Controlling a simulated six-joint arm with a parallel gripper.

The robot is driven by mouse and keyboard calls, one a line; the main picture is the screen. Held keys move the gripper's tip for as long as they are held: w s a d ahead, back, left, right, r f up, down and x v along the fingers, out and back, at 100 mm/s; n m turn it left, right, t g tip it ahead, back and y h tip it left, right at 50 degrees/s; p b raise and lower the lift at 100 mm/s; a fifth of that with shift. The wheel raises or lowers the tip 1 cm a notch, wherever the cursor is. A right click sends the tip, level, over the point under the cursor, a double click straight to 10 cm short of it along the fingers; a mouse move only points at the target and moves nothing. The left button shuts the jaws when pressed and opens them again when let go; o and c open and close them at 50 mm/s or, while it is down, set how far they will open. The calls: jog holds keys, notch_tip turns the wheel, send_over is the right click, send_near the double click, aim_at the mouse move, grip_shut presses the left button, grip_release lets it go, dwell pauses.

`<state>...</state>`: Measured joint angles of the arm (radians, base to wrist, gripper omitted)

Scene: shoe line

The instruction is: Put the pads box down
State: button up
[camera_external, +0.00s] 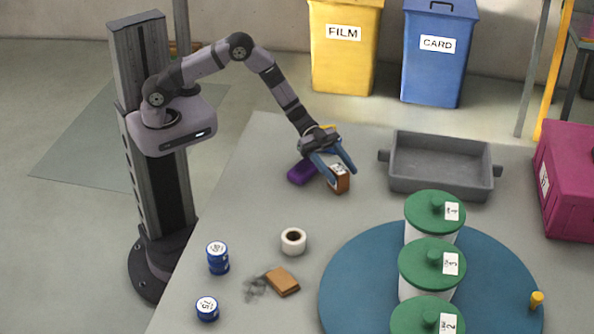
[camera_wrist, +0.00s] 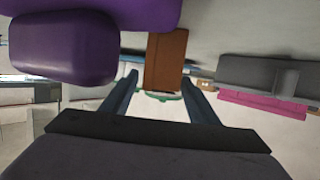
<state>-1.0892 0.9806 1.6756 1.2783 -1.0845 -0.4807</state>
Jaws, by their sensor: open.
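A small brown box (camera_external: 341,184) with a white label, apparently the pads box, stands on the grey table left of the tray; its print is too small to read. My gripper (camera_external: 343,174) is at the box from above, its blue fingers open to either side of it. In the wrist view the brown box (camera_wrist: 166,58) shows between and beyond the open fingertips (camera_wrist: 160,79), with visible gaps beside it. Its lower part is partly hidden by the fingers in the external view.
A purple object (camera_external: 301,173) lies just left of the box, and shows in the wrist view (camera_wrist: 65,48). A grey tray (camera_external: 440,187) is to the right. Lidded green-topped tubs (camera_external: 433,262) stand on a blue disc (camera_external: 350,280). A white roll (camera_external: 293,241) is nearer, with clear table between.

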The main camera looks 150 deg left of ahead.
jog(key=shift+r, duration=0.2)
jog(key=v, duration=1.2)
jog(key=shift+p, duration=0.4)
jog(key=w+d+g+y, duration=0.2)
jog(key=w+g, duration=0.1)
jog(key=w, duration=0.4)
jog(key=w+d+r+g+y, duration=0.1)
jog(key=w+d+g+y, duration=0.15)
jog(key=d, duration=0.75)
jog(key=s+d+g+h, duration=0.2)
jog(key=s+d+g, duration=0.2)
jog(key=s+d, duration=0.6)
jog(key=s+d+g+h, duration=0.2)
jog(key=s+d+g, duration=0.3)
jog(key=s+d, duration=0.5)
jog(key=d, duration=0.7)
jog(key=shift+s+f, duration=0.2)
jog(key=shift+f, duration=0.2)
jog(key=shift+h, duration=0.25)
